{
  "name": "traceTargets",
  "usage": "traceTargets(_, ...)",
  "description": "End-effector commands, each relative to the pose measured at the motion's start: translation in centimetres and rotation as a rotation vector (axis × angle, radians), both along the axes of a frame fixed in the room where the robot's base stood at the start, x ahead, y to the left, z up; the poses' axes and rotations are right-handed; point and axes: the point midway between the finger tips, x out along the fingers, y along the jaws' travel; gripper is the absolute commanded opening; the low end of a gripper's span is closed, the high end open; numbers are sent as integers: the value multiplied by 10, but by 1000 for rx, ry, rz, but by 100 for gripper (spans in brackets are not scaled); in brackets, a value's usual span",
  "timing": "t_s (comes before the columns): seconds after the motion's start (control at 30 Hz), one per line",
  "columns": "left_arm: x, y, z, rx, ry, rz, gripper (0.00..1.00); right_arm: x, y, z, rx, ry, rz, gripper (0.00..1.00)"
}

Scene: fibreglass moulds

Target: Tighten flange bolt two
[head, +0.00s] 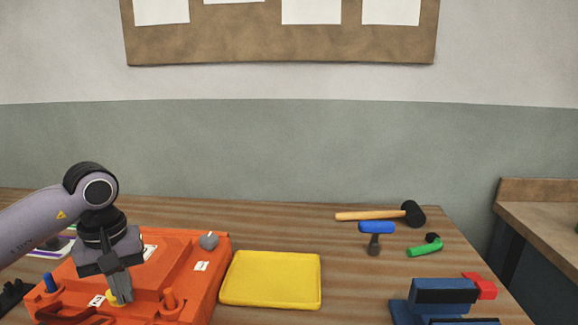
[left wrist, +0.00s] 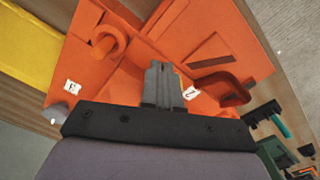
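The orange mould (head: 190,250) lies on the left of the bench and fills much of the left wrist view (left wrist: 215,50). My left gripper (head: 121,292) points down at its front, fingers close together around the yellow flange bolt (head: 112,298). In the left wrist view the fingers (left wrist: 162,82) hide nearly all of that bolt; a white label "2" (left wrist: 190,93) is beside them. An orange bolt (head: 170,299) stands to the right and a blue bolt (head: 50,283) to the left. A grey knob (head: 208,241) is at the mould's back right corner. My right gripper is not in view.
A yellow tray (head: 270,280) lies empty right of the mould. A black-headed mallet (head: 412,213), a blue-handled tool (head: 376,230) and a green-handled tool (head: 425,247) lie farther right. A blue vise (head: 440,295) stands at the front right. Bench between tray and vise is clear.

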Motion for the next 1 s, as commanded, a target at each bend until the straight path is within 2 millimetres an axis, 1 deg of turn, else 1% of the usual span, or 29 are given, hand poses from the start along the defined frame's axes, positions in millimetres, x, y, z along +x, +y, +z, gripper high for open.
traceTargets(0.03, -3, 1, -13, 7, 24, -1, 0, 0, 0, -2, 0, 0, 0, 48)
traceTargets(0.47, -5, 4, -13, 9, 23, 2, 0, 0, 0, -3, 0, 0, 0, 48)
traceTargets(1.0, -15, 20, -13, 13, 30, 7, 0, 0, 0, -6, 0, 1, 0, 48)
